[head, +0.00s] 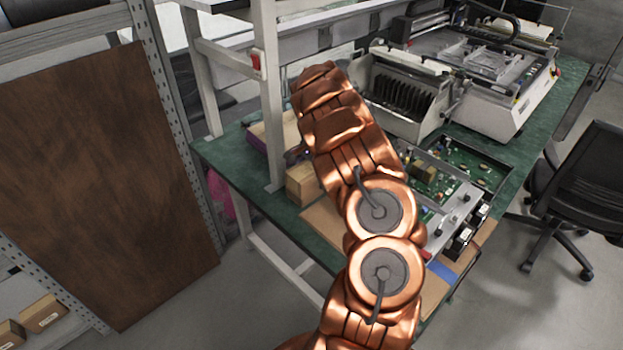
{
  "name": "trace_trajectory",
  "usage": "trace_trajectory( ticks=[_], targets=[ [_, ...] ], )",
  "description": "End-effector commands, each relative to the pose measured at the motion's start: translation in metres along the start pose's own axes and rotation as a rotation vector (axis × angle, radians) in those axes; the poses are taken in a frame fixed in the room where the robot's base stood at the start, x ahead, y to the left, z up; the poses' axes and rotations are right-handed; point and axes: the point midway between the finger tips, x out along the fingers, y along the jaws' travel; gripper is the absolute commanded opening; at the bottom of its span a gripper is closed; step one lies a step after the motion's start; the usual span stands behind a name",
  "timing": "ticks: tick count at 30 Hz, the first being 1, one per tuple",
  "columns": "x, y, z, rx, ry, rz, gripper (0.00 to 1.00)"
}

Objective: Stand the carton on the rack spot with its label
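A plain tan carton (302,184) stands on the green bench top, just left of my copper arm, which hides its right side. My gripper (297,153) shows only as a small dark part at the far end of the arm, above and behind this carton. Its fingers are mostly hidden, so I cannot tell whether they touch anything. At the lower left, a metal rack (172,110) has a low shelf with two small brown cartons, one (42,314) and another (10,333), each with a white label. The rack spot itself cannot be made out.
A large brown panel (100,190) covers much of the rack. A white bench post (268,95) rises left of the carton. Circuit boards (440,185) and machines (410,95) fill the bench to the right. A black chair (590,190) stands far right. Grey floor lies open below.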

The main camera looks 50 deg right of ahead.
Motion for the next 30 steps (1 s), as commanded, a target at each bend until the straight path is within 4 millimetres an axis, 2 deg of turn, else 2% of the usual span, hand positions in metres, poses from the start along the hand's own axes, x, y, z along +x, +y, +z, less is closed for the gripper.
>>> trace_trajectory(
  ticks=[2,21,30],
  targets=[
    [0.0000,-0.0001,0.0000,0.000,0.000,0.000,0.89],
    [-0.0001,0.0000,0.0000,-0.001,0.000,0.000,0.22],
    [-0.0032,-0.0006,0.0001,-0.001,0.001,-0.001,0.21]
  ],
)
